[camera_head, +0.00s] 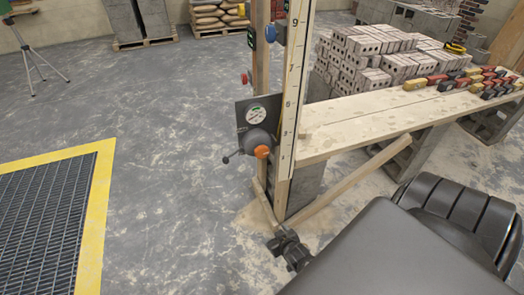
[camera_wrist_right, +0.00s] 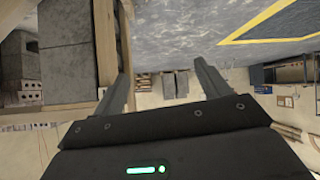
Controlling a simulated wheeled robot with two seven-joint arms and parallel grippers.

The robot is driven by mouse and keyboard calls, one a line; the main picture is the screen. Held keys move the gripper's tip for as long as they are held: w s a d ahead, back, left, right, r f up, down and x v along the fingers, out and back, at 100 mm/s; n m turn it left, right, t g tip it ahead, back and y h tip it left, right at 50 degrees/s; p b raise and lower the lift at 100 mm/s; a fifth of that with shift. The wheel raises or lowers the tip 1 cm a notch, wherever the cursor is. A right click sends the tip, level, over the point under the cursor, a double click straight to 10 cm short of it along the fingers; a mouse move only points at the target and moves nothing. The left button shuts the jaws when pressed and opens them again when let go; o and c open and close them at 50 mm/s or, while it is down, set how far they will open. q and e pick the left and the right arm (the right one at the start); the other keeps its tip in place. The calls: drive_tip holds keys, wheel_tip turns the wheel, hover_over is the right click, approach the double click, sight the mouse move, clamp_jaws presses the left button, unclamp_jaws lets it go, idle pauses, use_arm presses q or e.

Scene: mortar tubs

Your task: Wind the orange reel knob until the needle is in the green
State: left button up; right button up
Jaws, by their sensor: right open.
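The orange reel knob (camera_head: 262,151) sits on a dark round reel, which also has a short crank handle out to the left. Above it a small gauge (camera_head: 256,115) is set in a dark plate on the wooden post. The gauge is too small to read its needle. My right gripper (camera_head: 276,240) is low by the foot of the post, below the knob and apart from it. In the right wrist view its two fingers (camera_wrist_right: 165,82) stand wide apart with nothing between them. The knob does not show in that view. My left gripper is not in view.
A marked wooden staff (camera_head: 293,80) rises beside the reel. A yellow-edged floor grate (camera_head: 103,180) lies left. The floor between is clear.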

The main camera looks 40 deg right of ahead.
drive_tip(key=w+d+r+m+t+h+b, duration=0.1)
drive_tip(key=w+d+r+t, duration=0.1)
drive_tip(key=w+r, duration=0.3)
drive_tip(key=w+d+r+m+t+h+b, duration=0.1)
drive_tip(key=w+d+r+t+b, duration=0.1)
drive_tip(key=r, duration=0.5)
drive_tip(key=m+t+h, duration=0.2)
drive_tip(key=t, duration=0.1)
approach(262, 155)
drive_tip(key=shift+y, duration=0.4)
drive_tip(key=x, duration=0.9)
drive_tip(key=shift+d+r, duration=0.15)
drive_tip(key=shift+d, duration=0.15)
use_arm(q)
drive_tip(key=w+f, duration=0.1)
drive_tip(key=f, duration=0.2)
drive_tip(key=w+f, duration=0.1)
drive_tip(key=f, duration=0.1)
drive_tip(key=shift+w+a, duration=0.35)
use_arm(e)
drive_tip(key=c, duration=1)
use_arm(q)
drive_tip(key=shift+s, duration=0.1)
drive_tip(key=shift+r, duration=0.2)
use_arm(e)
drive_tip(key=shift+m, duration=0.5)
